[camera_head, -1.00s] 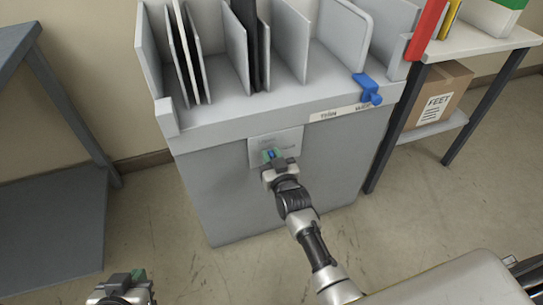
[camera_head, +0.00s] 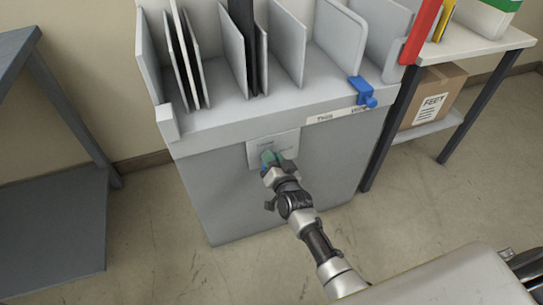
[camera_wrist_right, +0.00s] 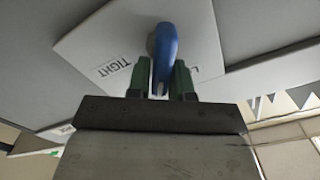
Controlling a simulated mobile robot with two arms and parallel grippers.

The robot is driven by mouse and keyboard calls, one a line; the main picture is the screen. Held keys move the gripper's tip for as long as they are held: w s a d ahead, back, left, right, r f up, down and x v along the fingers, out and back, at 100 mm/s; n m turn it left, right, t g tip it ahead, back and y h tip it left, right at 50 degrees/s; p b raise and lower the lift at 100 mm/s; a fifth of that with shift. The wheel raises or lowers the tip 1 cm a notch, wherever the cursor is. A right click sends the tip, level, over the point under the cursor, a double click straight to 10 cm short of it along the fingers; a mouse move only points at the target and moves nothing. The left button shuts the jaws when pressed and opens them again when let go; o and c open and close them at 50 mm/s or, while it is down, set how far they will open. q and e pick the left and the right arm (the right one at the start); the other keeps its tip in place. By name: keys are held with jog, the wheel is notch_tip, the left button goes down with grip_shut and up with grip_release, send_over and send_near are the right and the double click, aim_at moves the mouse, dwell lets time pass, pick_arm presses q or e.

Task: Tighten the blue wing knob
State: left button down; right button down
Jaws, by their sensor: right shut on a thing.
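The blue wing knob (camera_wrist_right: 165,45) sits on a pale plate (camera_wrist_right: 98,40) printed with "TIGHT" and a second, partly hidden word. My right gripper (camera_wrist_right: 162,82) has its green fingertips on either side of the knob's wing and is shut on it. The wing points down toward the gripper in the right wrist view. In the head view my right gripper (camera_head: 271,158) is at the plate (camera_head: 286,143) on the front of the grey cabinet (camera_head: 230,200), and its fingers mostly hide the knob. My left gripper is not in view.
Upright dividers and thin boards (camera_head: 188,55) stand on the cabinet top. A blue clamp-like part (camera_head: 362,90) sits at its front right edge. A shelf with a cardboard box (camera_head: 434,98) stands right, a dark table (camera_head: 50,220) left. The floor in front is clear.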

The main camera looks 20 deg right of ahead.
jog(key=m, duration=0.2)
jog(key=shift+w+d+m, duration=0.1)
jog(key=shift+d+m, duration=0.1)
jog(key=shift+m, duration=0.2)
jog(key=m, duration=0.3)
jog(key=shift+d+f+m+b, duration=0.15)
jog(key=shift+f+m+b, duration=0.15)
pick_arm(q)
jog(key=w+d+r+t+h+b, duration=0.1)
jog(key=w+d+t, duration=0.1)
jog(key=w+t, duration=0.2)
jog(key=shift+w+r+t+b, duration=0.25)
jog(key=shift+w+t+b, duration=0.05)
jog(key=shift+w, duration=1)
pick_arm(e)
jog(key=shift+d+f+m, duration=0.1)
jog(key=shift+f+m, duration=0.05)
jog(key=shift+m, duration=1.15)
jog(key=shift+f+m, duration=0.15)
jog(key=shift+m, duration=1.15)
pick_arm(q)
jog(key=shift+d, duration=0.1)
